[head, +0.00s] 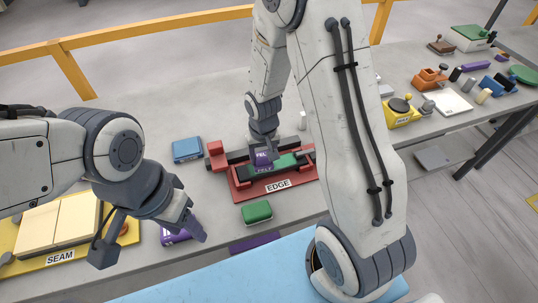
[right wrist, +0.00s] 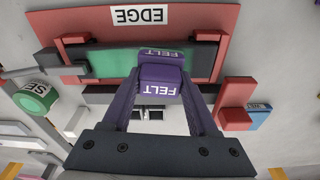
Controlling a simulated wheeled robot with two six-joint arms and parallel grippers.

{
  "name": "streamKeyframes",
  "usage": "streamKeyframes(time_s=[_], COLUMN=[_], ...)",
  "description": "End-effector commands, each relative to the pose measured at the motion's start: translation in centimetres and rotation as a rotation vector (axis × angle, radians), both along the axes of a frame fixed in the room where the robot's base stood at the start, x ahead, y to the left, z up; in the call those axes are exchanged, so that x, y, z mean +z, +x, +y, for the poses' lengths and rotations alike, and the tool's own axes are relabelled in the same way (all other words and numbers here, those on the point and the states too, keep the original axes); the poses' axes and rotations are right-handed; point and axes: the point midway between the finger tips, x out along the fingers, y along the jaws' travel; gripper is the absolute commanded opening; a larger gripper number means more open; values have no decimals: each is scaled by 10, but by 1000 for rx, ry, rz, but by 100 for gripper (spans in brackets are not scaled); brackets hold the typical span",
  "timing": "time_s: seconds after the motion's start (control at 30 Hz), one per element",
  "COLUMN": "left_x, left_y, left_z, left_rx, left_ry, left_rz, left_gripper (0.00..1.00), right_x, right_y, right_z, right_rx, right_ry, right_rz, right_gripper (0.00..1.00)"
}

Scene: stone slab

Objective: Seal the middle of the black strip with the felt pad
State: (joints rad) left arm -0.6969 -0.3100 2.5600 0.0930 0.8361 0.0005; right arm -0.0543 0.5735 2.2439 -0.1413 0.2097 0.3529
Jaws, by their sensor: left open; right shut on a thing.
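My right gripper (head: 264,142) is shut on a purple felt pad (head: 263,158) marked FELT. The pad also shows between the fingers in the right wrist view (right wrist: 160,88), over the middle of the red EDGE fixture (head: 278,185). The black strip (right wrist: 204,60) lies along the fixture, with a green stretch (right wrist: 112,62) beside the pad. The pad hides the strip's middle, and I cannot tell whether it touches. My left gripper (head: 150,246) is open and empty at the lower left.
A blue block (head: 187,149) and a green block (head: 257,212) lie near the fixture. A purple item (head: 176,236) is by my left gripper. The yellow SEAM board (head: 60,256) is at the left. Several tools stand at the right.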

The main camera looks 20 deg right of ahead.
Motion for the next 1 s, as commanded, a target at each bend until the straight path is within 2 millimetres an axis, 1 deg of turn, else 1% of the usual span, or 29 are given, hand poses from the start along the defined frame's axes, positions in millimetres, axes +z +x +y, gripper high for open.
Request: streamKeyframes(time_s=[0.03, 0.2, 0.57, 0.67, 1.0], left_x=[-4, -6, -4, 2, 32], left_y=[0, 0, 0, 0, 0], left_z=[0, 0, 0, 0, 0], left_rx=[0, 0, 0, 0, 0], left_ry=[0, 0, 0, 0, 0], left_rz=[0, 0, 0, 0, 0], left_gripper=[50, 50, 50, 50, 50], right_x=[-5, -3, 1, 7, 44], right_y=[-3, -3, -1, -1, 1], right_z=[6, 14, 15, 14, 14], right_rx=[7, 5, 3, 2, 0], right_ry=[-1, -1, -2, -1, 0], right_rz=[9, 9, 5, 3, -2], right_gripper=[0, 0, 0, 0, 0])
